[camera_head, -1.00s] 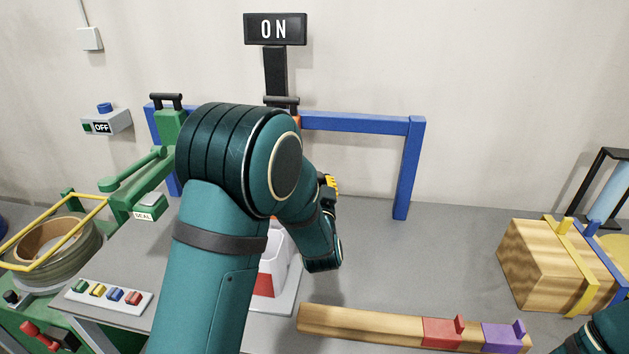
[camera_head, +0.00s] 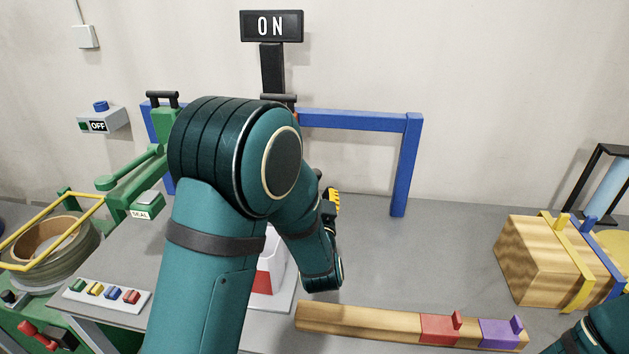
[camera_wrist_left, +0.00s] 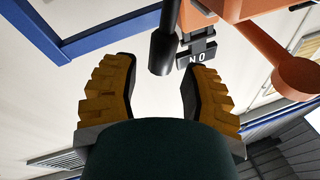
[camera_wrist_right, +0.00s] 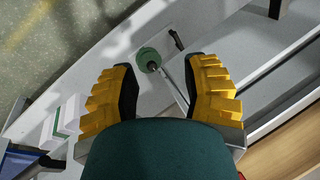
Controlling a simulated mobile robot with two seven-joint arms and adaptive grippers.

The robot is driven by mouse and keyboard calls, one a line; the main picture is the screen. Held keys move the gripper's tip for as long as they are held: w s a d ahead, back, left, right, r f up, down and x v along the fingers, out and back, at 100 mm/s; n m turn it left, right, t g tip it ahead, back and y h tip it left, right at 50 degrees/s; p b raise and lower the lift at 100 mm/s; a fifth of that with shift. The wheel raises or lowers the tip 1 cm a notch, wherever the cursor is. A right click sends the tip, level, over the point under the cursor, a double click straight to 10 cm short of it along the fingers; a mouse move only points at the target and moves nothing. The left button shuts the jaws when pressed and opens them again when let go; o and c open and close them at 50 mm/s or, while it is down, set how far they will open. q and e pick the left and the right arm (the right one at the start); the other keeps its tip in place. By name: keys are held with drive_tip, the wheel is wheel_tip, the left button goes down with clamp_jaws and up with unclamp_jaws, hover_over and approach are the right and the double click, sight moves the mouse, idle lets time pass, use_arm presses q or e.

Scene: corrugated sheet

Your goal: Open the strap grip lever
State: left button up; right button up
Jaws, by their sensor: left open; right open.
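An orange tool (camera_wrist_left: 262,18) with a black cylindrical handle (camera_wrist_left: 165,45) shows at the top of the left wrist view. An orange arm with a round end (camera_wrist_left: 298,76) reaches out on its right. I cannot tell for certain which part is the strap grip lever. My left gripper (camera_wrist_left: 163,82) is open; the black handle's end shows between its fingertips, with no clear contact. In the head view, one yellow finger of my left gripper (camera_head: 331,196) shows, and my left arm hides most of the tool. My right gripper (camera_wrist_right: 160,80) is open and empty.
A blue frame (camera_head: 350,121) stands behind the arm, with an ON sign (camera_head: 271,26) above. A wooden beam (camera_head: 360,321) lies in front, and a strapped wooden block (camera_head: 530,262) sits at right. A green knob (camera_wrist_right: 148,58) shows beyond my right gripper.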

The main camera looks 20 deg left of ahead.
use_arm(q)
drive_tip(key=v, duration=0.7)
drive_tip(key=shift+s, duration=0.2)
drive_tip(key=shift+d+f, duration=0.1)
drive_tip(key=shift+d, duration=0.05)
